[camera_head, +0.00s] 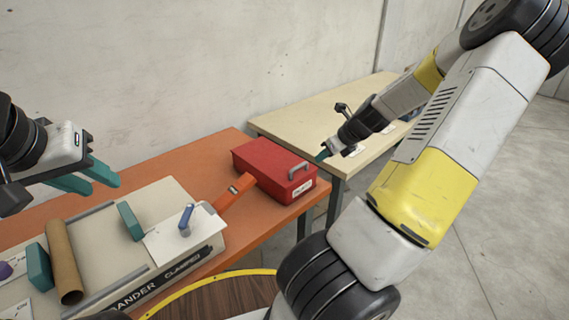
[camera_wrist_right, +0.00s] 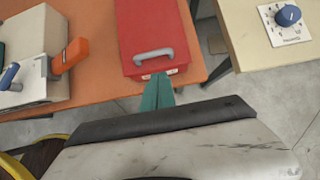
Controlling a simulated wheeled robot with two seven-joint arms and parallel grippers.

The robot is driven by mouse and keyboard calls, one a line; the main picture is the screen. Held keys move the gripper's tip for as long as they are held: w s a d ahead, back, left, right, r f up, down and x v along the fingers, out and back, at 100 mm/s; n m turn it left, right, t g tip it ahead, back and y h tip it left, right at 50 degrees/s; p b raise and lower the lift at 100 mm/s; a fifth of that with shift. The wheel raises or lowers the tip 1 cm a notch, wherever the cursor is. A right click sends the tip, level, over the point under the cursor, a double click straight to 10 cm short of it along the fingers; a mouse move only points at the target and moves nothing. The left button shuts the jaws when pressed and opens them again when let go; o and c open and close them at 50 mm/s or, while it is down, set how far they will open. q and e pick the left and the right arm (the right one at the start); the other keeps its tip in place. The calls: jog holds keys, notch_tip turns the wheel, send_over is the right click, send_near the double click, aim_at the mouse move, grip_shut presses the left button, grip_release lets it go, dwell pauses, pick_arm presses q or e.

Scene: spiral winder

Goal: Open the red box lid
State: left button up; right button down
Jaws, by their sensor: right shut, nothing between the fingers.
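The red box (camera_head: 273,168) stands on the orange table, its lid lying flat and closed. A grey handle (camera_head: 297,170) is at its near right end, above a small white label. In the right wrist view the red box (camera_wrist_right: 153,40) fills the top middle with its grey handle (camera_wrist_right: 154,56) toward me. My right gripper (camera_head: 322,156) is to the right of the box, its teal fingers (camera_wrist_right: 158,93) together and empty, pointing at the handle end. Whether they touch the box I cannot tell. My left gripper (camera_head: 106,179) is at the left, its teal fingers apart and empty, away from the box.
The winder (camera_head: 163,205) with a brown cardboard tube (camera_head: 63,262), a blue knob (camera_head: 186,220) and an orange lever (camera_head: 234,192) stands left of the box on the orange table (camera_head: 187,157). A beige table (camera_head: 300,117) with a blue dial (camera_wrist_right: 288,16) stands behind right.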

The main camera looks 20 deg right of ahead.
send_near(301, 173)
jog(key=x, duration=0.5)
jog(key=shift+f, duration=0.15)
jog(key=shift+w, duration=0.1)
